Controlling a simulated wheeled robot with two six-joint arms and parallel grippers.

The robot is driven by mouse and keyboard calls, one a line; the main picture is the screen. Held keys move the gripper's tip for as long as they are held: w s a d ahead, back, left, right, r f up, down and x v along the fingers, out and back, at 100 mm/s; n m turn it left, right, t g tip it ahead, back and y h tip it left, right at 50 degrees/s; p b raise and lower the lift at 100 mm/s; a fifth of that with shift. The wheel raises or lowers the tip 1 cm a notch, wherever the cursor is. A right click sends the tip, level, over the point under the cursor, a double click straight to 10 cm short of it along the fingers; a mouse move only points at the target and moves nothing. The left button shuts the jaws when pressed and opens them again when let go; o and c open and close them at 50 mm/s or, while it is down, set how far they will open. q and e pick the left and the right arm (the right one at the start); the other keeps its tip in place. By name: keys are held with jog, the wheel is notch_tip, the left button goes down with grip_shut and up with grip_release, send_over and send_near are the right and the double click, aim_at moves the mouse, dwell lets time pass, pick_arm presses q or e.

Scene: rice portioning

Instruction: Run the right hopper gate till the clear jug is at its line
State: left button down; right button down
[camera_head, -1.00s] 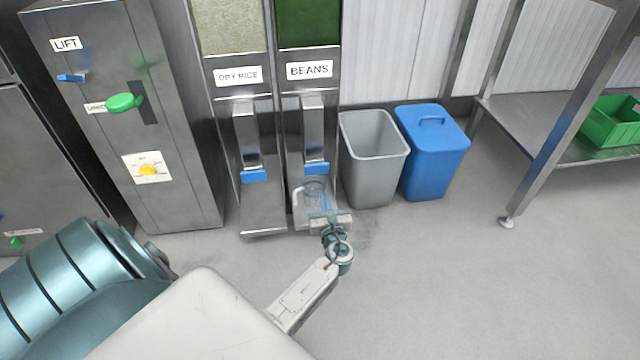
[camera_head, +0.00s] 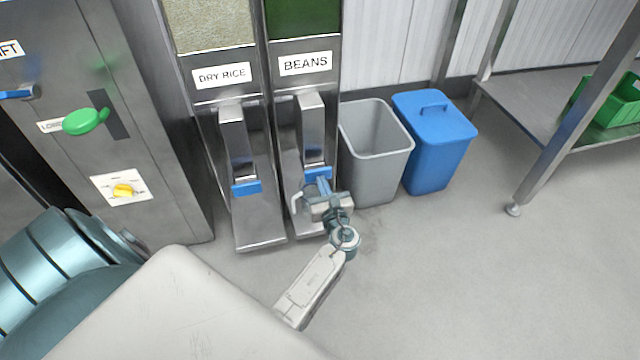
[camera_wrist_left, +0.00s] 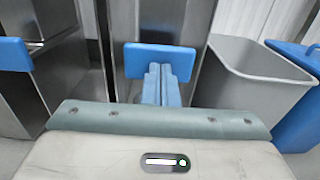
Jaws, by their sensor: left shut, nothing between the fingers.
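The right hopper (camera_head: 303,20), labelled BEANS, holds dark green contents behind its window. Its blue gate paddle (camera_head: 318,173) hangs at the foot of the steel chute and also shows in the left wrist view (camera_wrist_left: 145,62). My left gripper (camera_head: 322,185) is shut and empty, its blue fingertips (camera_wrist_left: 163,72) right at the paddle's lower edge; I cannot tell whether they touch. The clear jug (camera_head: 296,203) stands under the chute, mostly hidden behind my gripper, with its pale handle at the left. Its line and fill level cannot be seen. My right gripper is out of view.
The DRY RICE hopper (camera_head: 222,75) with its own blue paddle (camera_head: 246,188) stands just left. A grey open bin (camera_head: 376,165) and a blue lidded bin (camera_head: 437,145) stand close on the right. Open floor lies in front and to the right.

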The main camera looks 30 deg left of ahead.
aim_at(319, 173)
pick_arm(q)
jog(key=x, duration=0.4)
jog(key=shift+r, duration=0.2)
jog(key=shift+w, duration=0.1)
dwell(0.3)
